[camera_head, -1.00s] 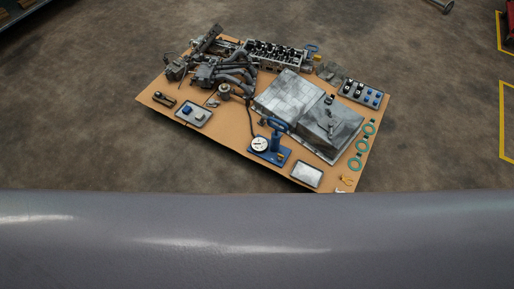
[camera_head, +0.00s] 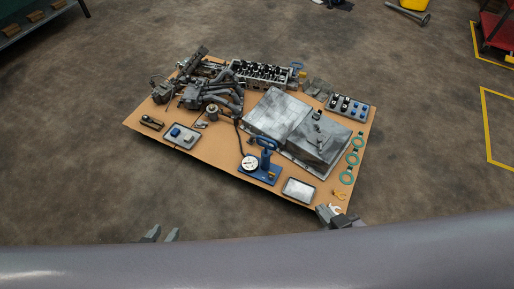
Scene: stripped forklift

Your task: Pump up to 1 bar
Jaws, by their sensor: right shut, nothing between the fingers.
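A blue hand pump (camera_head: 268,160) with an upright blue handle (camera_head: 267,143) stands near the front edge of the brown board. Its round white dial gauge (camera_head: 250,162) sits at its left; the needle's reading is too small to tell. A black hose (camera_head: 238,132) runs from the pump area up toward a metal canister (camera_head: 212,112). My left gripper (camera_head: 162,234) is open and empty, in front of the board and well away from the pump. My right gripper (camera_head: 325,213) is shut and empty at the board's front right corner, right of and nearer than the pump.
The brown board (camera_head: 222,166) also carries engine parts, a large grey metal cover (camera_head: 272,115), a silver tray (camera_head: 299,189), green rings (camera_head: 347,177) and a blue-knobbed block (camera_head: 347,107). A red cart (camera_head: 497,32) stands far right.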

